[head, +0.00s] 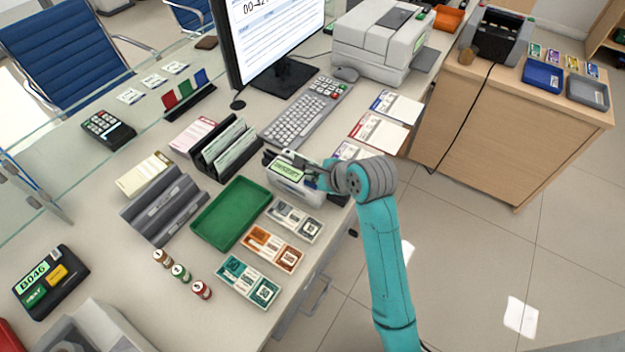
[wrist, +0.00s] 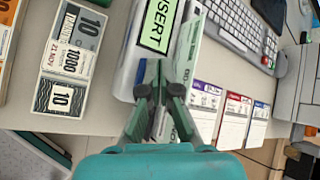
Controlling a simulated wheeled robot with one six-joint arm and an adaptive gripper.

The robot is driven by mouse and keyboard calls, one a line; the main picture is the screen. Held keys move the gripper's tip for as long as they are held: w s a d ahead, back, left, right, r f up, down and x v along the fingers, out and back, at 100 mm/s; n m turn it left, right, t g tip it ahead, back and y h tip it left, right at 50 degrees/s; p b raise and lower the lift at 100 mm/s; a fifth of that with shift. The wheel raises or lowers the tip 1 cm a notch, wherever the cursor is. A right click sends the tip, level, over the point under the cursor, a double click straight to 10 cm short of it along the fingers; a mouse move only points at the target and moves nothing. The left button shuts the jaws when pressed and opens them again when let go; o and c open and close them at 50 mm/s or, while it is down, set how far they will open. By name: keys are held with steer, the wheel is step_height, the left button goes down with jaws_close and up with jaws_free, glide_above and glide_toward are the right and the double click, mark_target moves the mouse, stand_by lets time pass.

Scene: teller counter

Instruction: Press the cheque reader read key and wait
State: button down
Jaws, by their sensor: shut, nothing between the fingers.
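The cheque reader (head: 291,190) is a small pale box with a green lit display, right of the green tray on the counter. A pale green printed paper strip (wrist: 186,62), apparently a cheque, lies along the reader beside the display. My gripper (head: 313,174) is at the reader's right side. In the wrist view its fingertips (wrist: 153,70) are together, empty, over the reader just below the display. I cannot make out the read key, and contact is unclear.
The green tray (head: 232,213), cheque rack (head: 225,148) and keyboard (head: 300,112) stand close around the reader. Banded note bundles (head: 272,248) lie in front of it. Printed forms (head: 380,132) lie beyond. Open floor lies right of the counter edge.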

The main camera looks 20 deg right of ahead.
steer(key=shift+f, duration=0.45)
stand_by(0.4)
stand_by(0.3)
steer(key=shift+r, duration=0.9)
steer(key=shift+r, duration=0.1)
steer(key=shift+r, duration=2.4)
